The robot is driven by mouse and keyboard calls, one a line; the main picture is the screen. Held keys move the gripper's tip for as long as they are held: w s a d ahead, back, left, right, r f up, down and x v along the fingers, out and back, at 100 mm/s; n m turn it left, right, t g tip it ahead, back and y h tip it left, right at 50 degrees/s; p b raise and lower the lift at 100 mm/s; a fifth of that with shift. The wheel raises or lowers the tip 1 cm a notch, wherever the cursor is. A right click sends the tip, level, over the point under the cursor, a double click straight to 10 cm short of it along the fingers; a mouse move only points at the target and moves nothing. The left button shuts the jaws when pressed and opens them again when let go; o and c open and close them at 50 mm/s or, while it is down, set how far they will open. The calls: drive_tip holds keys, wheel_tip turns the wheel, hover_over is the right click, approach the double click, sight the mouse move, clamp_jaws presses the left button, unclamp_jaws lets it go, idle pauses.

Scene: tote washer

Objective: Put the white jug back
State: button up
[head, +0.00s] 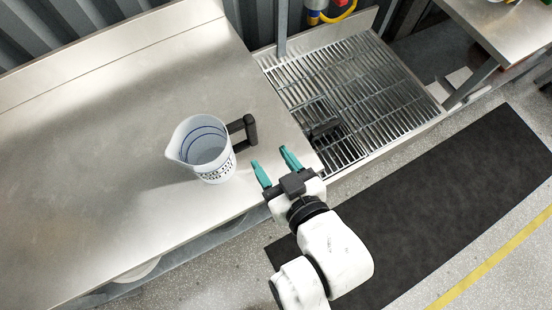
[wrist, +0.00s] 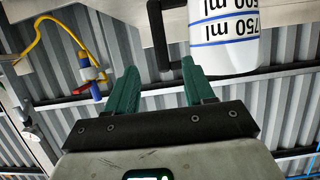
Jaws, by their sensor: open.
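The white jug (head: 203,150) stands upright on the steel counter (head: 90,190), near its front right part. It has blue rings, dark markings and a black handle (head: 243,131) on its right side. My gripper (head: 276,163) is open and empty, with teal fingers, just right of and in front of the jug, apart from the handle in the head view. In the wrist view the jug (wrist: 224,35) shows at the upper right with "750 ml" on it, and its black handle (wrist: 160,38) shows beyond the gap between the fingers (wrist: 160,88).
A grated steel drain (head: 350,95) adjoins the counter on the right. A black mat (head: 440,190) lies on the floor. A yellow hose (head: 340,15) with blue and red fittings hangs at the back. Another steel table (head: 505,25) stands at the upper right. The counter left of the jug is clear.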

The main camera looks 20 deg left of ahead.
drive_tip(key=shift+s+d+r, duration=0.15)
drive_tip(key=shift+s+d, duration=0.1)
drive_tip(key=shift+d, duration=0.05)
drive_tip(key=d+f+m+g+h, duration=0.1)
drive_tip(key=d+f+m+h, duration=0.3)
drive_tip(key=d, duration=0.6)
drive_tip(key=d+f+m+g+h, duration=0.15)
drive_tip(key=d+f+h, duration=0.35)
drive_tip(key=d, duration=0.6)
drive_tip(key=s+d+f+m+g+h, duration=0.1)
drive_tip(key=s+d+f+m+g, duration=0.1)
drive_tip(key=s+d, duration=0.3)
drive_tip(key=s+d+f+m+g+h, duration=0.1)
drive_tip(key=s+d+f+m+g, duration=0.2)
drive_tip(key=s+d, duration=0.2)
drive_tip(key=d, duration=0.3)
drive_tip(key=shift+s+d, duration=0.2)
drive_tip(key=shift+d, duration=0.15)
drive_tip(key=shift+g, duration=0.25)
